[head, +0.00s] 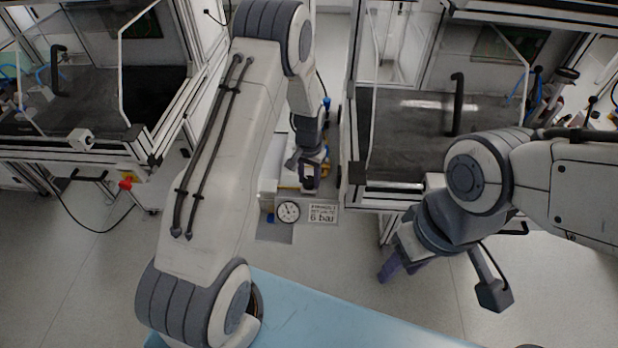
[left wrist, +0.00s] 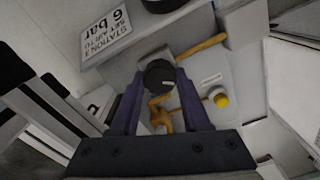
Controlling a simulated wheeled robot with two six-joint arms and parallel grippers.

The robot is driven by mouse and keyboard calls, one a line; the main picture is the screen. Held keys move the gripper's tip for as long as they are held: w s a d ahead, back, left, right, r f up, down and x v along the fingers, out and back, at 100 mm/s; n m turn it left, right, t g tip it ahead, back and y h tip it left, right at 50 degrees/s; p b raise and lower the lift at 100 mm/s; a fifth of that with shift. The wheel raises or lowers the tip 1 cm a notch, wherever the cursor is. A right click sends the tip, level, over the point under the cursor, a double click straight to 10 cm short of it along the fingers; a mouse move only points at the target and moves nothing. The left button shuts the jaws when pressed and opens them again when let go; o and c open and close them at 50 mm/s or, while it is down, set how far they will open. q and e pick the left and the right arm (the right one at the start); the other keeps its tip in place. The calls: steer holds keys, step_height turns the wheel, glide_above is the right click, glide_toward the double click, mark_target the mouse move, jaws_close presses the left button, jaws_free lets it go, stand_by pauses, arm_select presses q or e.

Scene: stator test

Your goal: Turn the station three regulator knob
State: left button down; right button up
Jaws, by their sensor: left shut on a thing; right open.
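The black round regulator knob (left wrist: 160,75) shows in the left wrist view, between the fingertips of my left gripper (left wrist: 158,84). The two purple fingers are shut on its sides. In the head view my left gripper (head: 309,180) reaches down to the station's air unit, and the arm and hand largely hide the knob. A sign (left wrist: 106,28) by the knob reads station 3, set air to 6 bar; it also shows in the head view (head: 322,214). A round pressure gauge (head: 288,212) is beside it; its reading is too small to tell. My right gripper (head: 390,270) is open and empty.
Framed workstations stand at the left (head: 90,100) and right (head: 410,130). A light blue surface (head: 330,315) is at the front.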

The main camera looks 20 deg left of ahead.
mark_target(310, 179)
arm_select(q)
steer(key=m, duration=0.5)
steer(key=shift+w+d+r, duration=0.1)
steer(key=shift+w, duration=0.05)
stand_by(0.4)
steer(key=shift+c, duration=1.9)
jaws_free()
step_height(310, 179, up, 9)
steer(key=shift+b, duration=0.45)
steer(key=shift+r, duration=0.7)
